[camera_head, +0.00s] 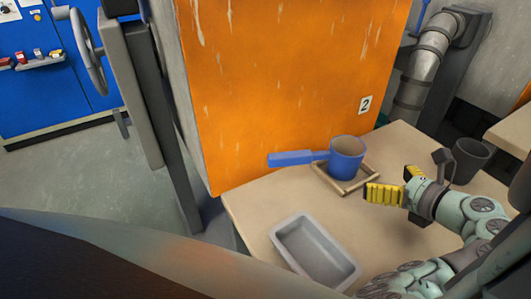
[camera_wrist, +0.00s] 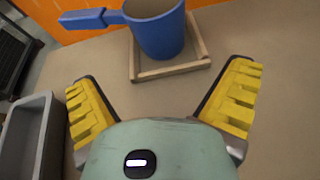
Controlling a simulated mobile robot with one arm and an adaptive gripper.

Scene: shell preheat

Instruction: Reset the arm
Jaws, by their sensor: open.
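My gripper (camera_head: 391,184) is open and empty above the tan table, with yellow ribbed fingers. In the wrist view my gripper (camera_wrist: 165,97) has its two fingers spread wide with bare table between them. A blue ladle-like cup (camera_head: 346,158) with a long blue handle stands upright in a square wooden frame (camera_head: 352,185), ahead of and apart from my fingers. The cup also shows in the wrist view (camera_wrist: 157,38), with the wooden frame (camera_wrist: 175,70) around its base.
A grey rectangular tray (camera_head: 289,225) sits at the table's front left; it also shows in the wrist view (camera_wrist: 42,112). A dark grey cup (camera_head: 474,160) stands behind my wrist. An orange panel (camera_head: 290,80) marked 2 rises behind the table (camera_head: 258,203). A grey pipe (camera_head: 420,70) stands behind.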

